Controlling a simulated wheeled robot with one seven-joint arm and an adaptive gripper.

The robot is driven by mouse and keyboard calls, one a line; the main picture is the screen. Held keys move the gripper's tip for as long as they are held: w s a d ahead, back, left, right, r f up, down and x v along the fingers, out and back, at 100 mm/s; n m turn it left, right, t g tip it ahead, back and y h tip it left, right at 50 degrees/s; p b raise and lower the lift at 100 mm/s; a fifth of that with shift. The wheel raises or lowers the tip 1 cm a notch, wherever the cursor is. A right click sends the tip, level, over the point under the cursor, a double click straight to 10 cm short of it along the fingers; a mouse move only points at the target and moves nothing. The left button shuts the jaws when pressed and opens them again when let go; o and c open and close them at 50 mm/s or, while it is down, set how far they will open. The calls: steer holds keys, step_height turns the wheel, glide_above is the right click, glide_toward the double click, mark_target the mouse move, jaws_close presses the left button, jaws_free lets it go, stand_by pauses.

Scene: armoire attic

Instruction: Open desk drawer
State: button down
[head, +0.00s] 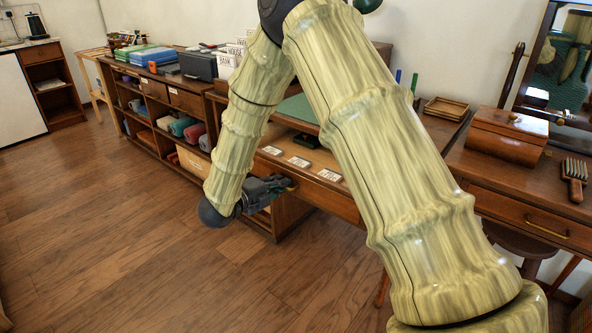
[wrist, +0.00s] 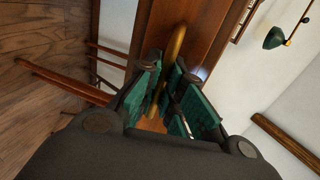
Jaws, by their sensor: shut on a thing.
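The wooden desk (head: 340,203) stands in the middle of the head view, partly hidden behind my arm. Its brown drawer front (wrist: 207,25) fills the top middle of the wrist view. A curved brass handle (wrist: 177,48) runs between my gripper's green-padded fingers. My gripper (wrist: 166,100) is shut on this handle. In the head view my gripper (head: 280,187) is at the desk's front, at its left part.
A shelf unit (head: 160,100) with cloths and boxes stands to the left. At right a dressing table (head: 480,180) bears a wooden box (head: 508,135) and a brush (head: 574,178). The wooden floor (head: 130,220) at left is clear.

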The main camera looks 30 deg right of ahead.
steer(key=f+p+v, duration=0.1)
steer(key=f+v, duration=0.1)
steer(key=v, duration=0.7)
steer(key=shift+s+a, duration=0.2)
steer(key=shift+a, duration=0.25)
steer(key=c, duration=1.5)
jaws_free()
steer(key=shift+c, duration=0.2)
steer(key=v, duration=1.2)
